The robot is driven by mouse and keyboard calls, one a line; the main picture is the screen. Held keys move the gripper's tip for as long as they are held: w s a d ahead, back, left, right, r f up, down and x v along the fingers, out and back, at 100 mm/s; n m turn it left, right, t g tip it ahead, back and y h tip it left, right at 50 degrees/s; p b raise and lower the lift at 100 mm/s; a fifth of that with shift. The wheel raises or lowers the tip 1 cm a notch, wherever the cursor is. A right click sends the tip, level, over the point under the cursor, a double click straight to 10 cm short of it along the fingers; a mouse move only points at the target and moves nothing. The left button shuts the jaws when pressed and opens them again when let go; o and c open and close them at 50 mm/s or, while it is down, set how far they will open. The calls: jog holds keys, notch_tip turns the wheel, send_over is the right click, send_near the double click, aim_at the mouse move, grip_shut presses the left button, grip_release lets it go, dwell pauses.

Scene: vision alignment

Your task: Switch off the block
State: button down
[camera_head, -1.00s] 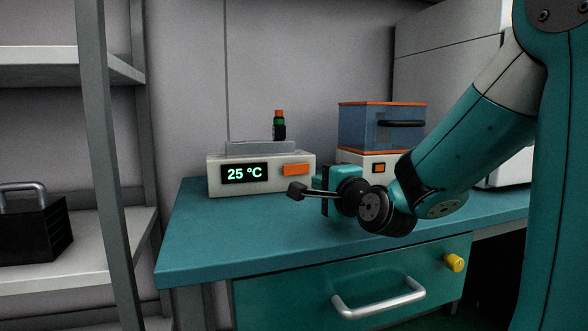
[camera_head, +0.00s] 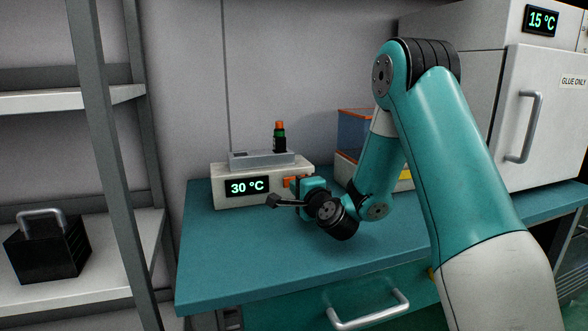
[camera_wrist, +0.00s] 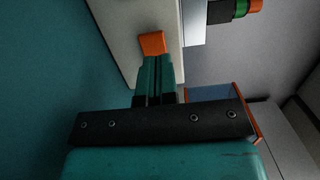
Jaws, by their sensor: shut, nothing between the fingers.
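The block (camera_head: 268,185) is a pale box on the teal bench with a grey top, and its display (camera_head: 246,187) reads 30 °C. Its orange switch (camera_head: 289,182) is on the front at the right, partly hidden by my gripper. My gripper (camera_head: 297,184) is at that front right part. In the wrist view the shut fingertips (camera_wrist: 156,60) reach the lower edge of the orange switch (camera_wrist: 152,43); I cannot tell whether they touch. A dark vial with an orange cap (camera_head: 279,136) stands on top of the block.
A blue see-through box with orange edges (camera_head: 354,128) stands to the right, partly behind my arm. A white cabinet (camera_head: 515,110) reading 15 °C is further right. A drawer handle (camera_head: 368,312) sticks out below the bench (camera_head: 230,262). A grey shelf (camera_head: 85,100) stands left.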

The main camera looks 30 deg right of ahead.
jog(key=shift+w+d+p, duration=0.15)
jog(key=shift+w+p, duration=0.45)
jog(key=shift+w, duration=0.55)
